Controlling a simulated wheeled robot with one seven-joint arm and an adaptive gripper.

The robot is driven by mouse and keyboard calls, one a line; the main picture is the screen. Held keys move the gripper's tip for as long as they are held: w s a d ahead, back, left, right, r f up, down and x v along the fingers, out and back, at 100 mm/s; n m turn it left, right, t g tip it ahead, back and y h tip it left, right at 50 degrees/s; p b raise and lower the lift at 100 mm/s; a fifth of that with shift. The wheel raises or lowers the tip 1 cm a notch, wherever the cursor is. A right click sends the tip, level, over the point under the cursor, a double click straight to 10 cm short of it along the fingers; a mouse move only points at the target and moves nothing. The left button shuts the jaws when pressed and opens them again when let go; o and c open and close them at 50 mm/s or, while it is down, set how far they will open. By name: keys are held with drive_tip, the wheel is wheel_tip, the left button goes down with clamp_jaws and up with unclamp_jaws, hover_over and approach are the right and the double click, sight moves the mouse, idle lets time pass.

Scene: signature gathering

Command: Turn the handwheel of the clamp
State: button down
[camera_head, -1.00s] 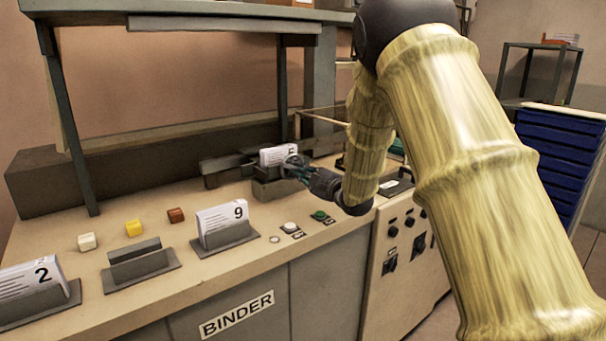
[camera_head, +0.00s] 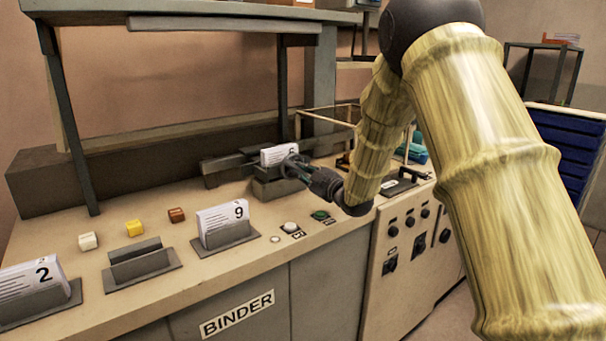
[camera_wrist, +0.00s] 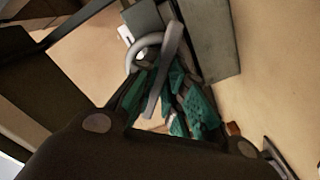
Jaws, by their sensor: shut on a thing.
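The clamp (camera_head: 268,187) stands on the bench, a dark block with a white card stack (camera_head: 279,154) upright in it. Its grey ring-shaped handwheel (camera_wrist: 165,70) shows in the wrist view, and its edge shows in the head view (camera_head: 294,164). My gripper (camera_head: 303,172) reaches the clamp from the right. Its teal fingers (camera_wrist: 172,95) are shut on the handwheel, on either side of the rim. The fingers partly hide the wheel and its hub in the wrist view.
A holder with cards marked 9 (camera_head: 225,218) stands left of the clamp, beside an empty holder (camera_head: 142,262) and cards marked 2 (camera_head: 35,280). Push buttons (camera_head: 290,227) sit at the front edge.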

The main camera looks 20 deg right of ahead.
drive_tip(key=c, duration=1.5)
unclamp_jaws()
drive_tip(key=shift+s+d+f, duration=0.1)
drive_tip(key=shift+f, duration=0.1)
drive_tip(key=shift+r, duration=0.1)
drive_tip(key=v, duration=1.2)
